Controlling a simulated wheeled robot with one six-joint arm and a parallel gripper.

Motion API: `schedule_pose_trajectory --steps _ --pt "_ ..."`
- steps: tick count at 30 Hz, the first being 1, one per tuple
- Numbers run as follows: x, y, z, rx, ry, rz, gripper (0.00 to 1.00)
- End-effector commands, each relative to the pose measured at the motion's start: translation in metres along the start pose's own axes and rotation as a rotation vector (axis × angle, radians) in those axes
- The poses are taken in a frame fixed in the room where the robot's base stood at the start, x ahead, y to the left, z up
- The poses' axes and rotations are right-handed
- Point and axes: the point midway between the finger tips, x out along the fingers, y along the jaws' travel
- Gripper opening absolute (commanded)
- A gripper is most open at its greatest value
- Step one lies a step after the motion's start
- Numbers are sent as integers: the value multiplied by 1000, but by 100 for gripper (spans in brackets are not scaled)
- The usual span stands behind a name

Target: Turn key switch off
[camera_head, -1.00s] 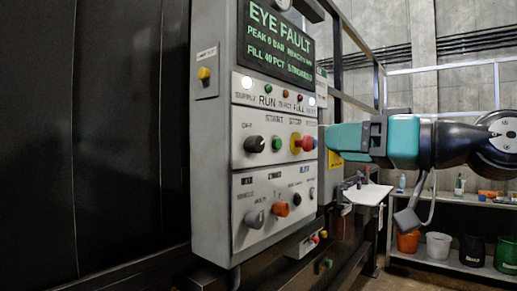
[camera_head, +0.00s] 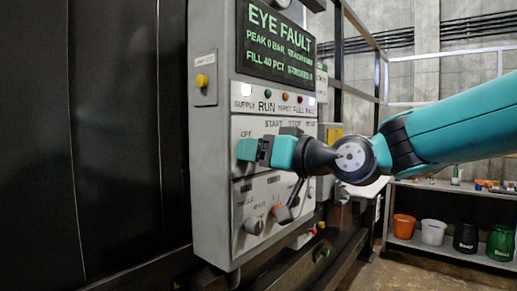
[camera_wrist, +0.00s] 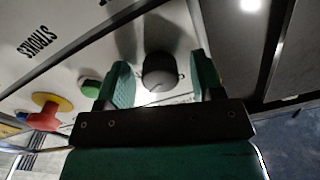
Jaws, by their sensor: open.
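A dark round knob (camera_wrist: 160,72) on the upper control row sits between my two green fingers in the wrist view, with gaps on both sides. In the head view my gripper (camera_head: 246,150) covers this knob, below an "OFF" label. My gripper is open and empty, with its fingers reaching in close to the panel face. I cannot tell whether this knob is the key switch; no key shows. The control panel (camera_head: 212,170) is a grey upright box.
A display (camera_head: 277,45) reads "EYE FAULT". A yellow button (camera_head: 202,81) is on a side box. Shelves with buckets (camera_head: 433,232) stand back right.

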Motion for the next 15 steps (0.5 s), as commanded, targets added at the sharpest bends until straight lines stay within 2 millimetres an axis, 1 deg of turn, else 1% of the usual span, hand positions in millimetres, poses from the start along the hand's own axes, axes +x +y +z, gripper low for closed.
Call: schedule_pose_trajectory --steps 6,8,9,11,12,13,15 --pt "0 0 0 0 0 0 61" --pt "0 0 0 0 0 0 47" --pt "0 0 0 0 0 0 38" --pt "0 0 0 0 0 0 24" --pt "0 0 0 0 0 0 15" --pt "0 0 0 0 0 0 12" --pt "0 0 0 0 -1 0 12"
